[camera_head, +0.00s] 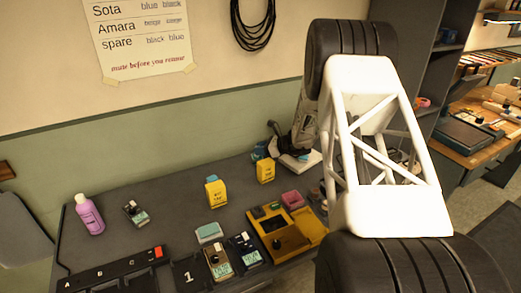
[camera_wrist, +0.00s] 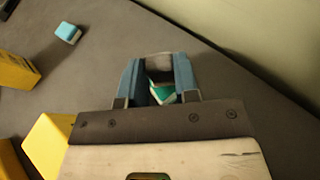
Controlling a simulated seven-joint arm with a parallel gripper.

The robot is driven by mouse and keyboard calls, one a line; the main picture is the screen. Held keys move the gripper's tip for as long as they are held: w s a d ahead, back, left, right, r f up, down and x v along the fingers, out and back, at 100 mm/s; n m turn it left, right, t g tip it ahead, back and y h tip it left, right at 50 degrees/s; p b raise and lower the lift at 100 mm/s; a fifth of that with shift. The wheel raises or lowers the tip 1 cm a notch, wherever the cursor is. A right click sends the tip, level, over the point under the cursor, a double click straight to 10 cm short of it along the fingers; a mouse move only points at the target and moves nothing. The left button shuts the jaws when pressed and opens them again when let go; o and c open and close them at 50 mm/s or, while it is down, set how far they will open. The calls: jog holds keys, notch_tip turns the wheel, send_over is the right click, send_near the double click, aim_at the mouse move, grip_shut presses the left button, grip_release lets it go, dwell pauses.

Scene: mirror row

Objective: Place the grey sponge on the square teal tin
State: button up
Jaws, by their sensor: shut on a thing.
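In the wrist view my gripper (camera_wrist: 160,65) has its two blue fingers shut on a grey block (camera_wrist: 158,61), which looks like the grey sponge. A small teal-and-white thing (camera_wrist: 163,93) shows between the fingers, partly hidden; I cannot tell whether it touches the block. In the head view my gripper (camera_head: 262,152) is low at the back of the table, partly hidden behind a yellow box; the sponge cannot be made out there. A small teal block with a pale top (camera_head: 209,232) lies near the front; I cannot tell whether it is the square teal tin.
Yellow boxes (camera_head: 216,194) (camera_head: 265,170) stand close to my gripper. A teal-and-white block (camera_wrist: 68,33) lies apart.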

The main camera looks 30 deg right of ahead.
jog(key=shift+f, duration=0.15)
jog(key=o, duration=0.9)
jog(key=shift+s+d+r, duration=0.35)
jog(key=shift+d+r, duration=0.05)
jog(key=v, duration=1)
jog(key=shift+s+d, duration=0.3)
jog(key=shift+a+r, duration=0.1)
